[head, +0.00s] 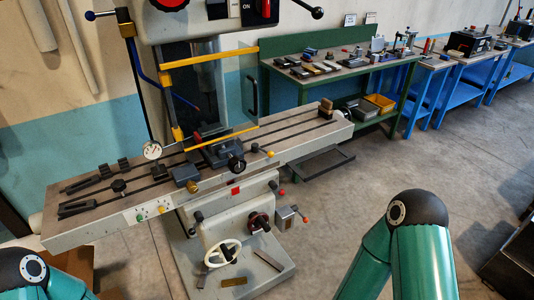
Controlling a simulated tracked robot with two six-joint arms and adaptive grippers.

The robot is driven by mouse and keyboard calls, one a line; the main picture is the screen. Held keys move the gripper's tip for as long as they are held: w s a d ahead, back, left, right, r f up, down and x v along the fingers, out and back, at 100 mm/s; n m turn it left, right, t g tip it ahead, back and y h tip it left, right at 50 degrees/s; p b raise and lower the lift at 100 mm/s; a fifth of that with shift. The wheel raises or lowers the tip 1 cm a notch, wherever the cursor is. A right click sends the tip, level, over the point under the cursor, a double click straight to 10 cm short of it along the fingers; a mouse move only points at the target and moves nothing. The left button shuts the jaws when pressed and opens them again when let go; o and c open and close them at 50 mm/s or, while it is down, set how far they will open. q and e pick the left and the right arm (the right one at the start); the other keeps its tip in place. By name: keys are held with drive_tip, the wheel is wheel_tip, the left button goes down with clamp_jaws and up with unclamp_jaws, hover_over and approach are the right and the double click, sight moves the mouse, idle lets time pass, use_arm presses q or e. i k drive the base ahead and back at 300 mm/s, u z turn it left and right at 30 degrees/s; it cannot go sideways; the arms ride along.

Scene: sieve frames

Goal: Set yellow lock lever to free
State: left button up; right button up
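A milling machine stands at the left with a long grey table (84,222). Small yellow parts show along its front: a yellow knob near the right end (270,153) and a small yellow knob on the front panel (162,209). I cannot tell which is the lock lever, nor its setting. Neither of my grippers is in view. Only teal links of my arms show at the bottom left and bottom right.
A yellow-framed clear guard (210,58) stands over the vise (222,153). A white handwheel (222,253) and levers project below the table. A green workbench (330,68) with tools stands behind, with blue benches (486,66) at the right. The floor between is clear.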

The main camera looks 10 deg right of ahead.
sight(255, 149)
drive_tip(key=u, duration=0.05)
drive_tip(key=i, duration=1)
drive_tip(key=z, duration=0.05)
